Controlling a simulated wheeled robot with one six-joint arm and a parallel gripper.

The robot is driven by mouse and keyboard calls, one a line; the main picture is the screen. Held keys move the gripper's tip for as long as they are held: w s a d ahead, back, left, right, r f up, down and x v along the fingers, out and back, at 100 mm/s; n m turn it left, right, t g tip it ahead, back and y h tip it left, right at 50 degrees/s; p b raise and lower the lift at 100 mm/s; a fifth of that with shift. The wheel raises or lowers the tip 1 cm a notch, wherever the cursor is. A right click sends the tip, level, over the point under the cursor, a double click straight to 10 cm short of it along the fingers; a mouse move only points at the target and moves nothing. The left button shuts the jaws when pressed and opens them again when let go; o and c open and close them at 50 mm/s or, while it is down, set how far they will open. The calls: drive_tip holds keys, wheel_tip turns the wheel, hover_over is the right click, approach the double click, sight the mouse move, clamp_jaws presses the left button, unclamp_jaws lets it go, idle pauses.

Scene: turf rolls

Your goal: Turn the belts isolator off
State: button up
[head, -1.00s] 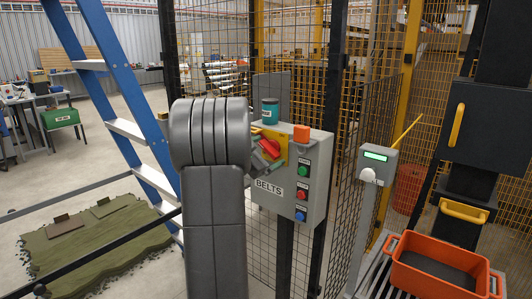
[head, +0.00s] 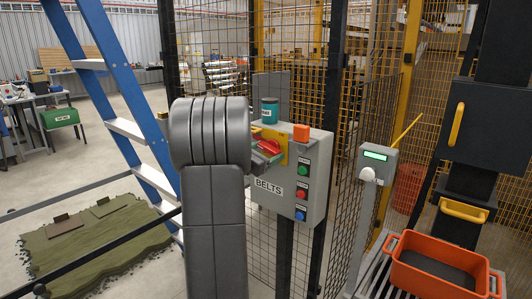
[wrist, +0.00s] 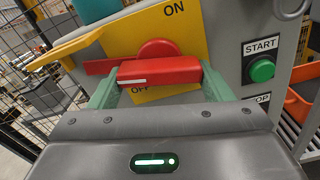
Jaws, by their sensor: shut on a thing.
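The belts isolator is a red handle (head: 270,146) on a yellow plate (wrist: 200,38) on the front of a grey box (head: 317,180) labelled BELTS. In the wrist view the red handle (wrist: 160,71) lies about level across the picture, with a white mark near its left end. ON shows above it, and OFF is partly hidden just below it. My gripper (wrist: 160,84) has its green fingers on either side of the handle and is shut on it. In the head view my arm hides most of my gripper (head: 266,153).
Green START (wrist: 262,70), red and blue buttons sit on the box's right side. A wire fence stands behind, a blue ladder (head: 120,90) at left, an orange crate (head: 440,272) at right.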

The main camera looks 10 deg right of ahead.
drive_tip(key=shift+s+n, duration=0.1)
drive_tip(key=shift+n, duration=1.2)
drive_tip(key=o, duration=1)
drive_tip(key=b+v, duration=0.1)
drive_tip(key=v, duration=1.2)
drive_tip(key=shift+s+a, duration=0.25)
